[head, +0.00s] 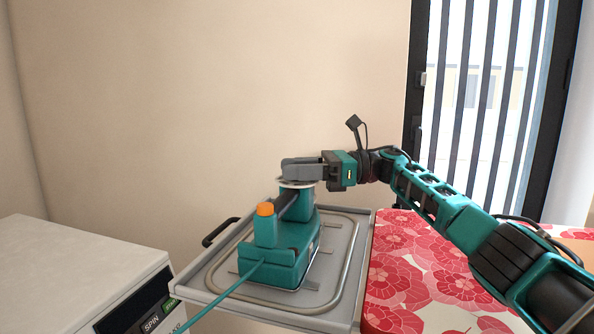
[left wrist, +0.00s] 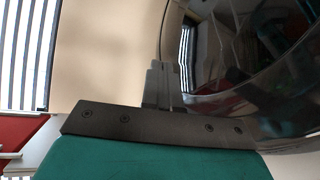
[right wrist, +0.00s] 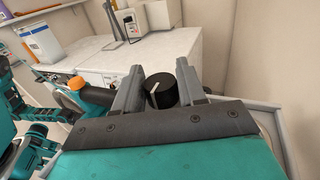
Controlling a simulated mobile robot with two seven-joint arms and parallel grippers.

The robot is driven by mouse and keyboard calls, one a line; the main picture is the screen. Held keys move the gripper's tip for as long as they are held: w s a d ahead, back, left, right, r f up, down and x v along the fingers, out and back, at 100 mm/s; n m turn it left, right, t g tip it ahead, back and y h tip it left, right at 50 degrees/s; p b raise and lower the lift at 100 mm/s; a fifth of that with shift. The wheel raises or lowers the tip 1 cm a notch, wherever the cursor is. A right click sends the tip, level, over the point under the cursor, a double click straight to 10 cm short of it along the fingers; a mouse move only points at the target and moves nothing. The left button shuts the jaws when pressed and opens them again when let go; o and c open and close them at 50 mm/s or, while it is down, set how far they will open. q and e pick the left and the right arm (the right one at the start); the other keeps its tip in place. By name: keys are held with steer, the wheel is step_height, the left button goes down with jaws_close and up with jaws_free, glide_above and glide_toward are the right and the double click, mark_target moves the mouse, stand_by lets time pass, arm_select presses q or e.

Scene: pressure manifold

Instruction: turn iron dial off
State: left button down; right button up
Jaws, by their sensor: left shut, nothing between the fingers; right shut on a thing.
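The teal iron (head: 272,262) stands on a grey metal tray in the head view, with an orange knob (head: 265,209) on top and a cord at its near end. My right gripper (head: 288,171) reaches in from the right over the iron's upper end. In the right wrist view the black dial (right wrist: 160,91) with a white pointer line sits between the fingers of my right gripper (right wrist: 158,76), which is shut on it. A pale disc (head: 296,184) shows just under the fingers in the head view. My left gripper (left wrist: 162,83) is shut and empty in the left wrist view, away from the iron.
The grey tray (head: 215,272) has a black handle (head: 220,231) on its left. A red floral surface (head: 405,285) adjoins it on the right. A white appliance (head: 75,265) stands at left. A dark glossy curved surface (left wrist: 235,65) is close to my left gripper.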

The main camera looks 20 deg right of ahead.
arm_select(q)
steer(key=shift+w+r, duration=0.1)
stand_by(0.3)
arm_select(e)
steer(key=o, duration=0.9)
steer(key=shift+o, duration=0.2)
steer(key=shift+d, duration=0.1)
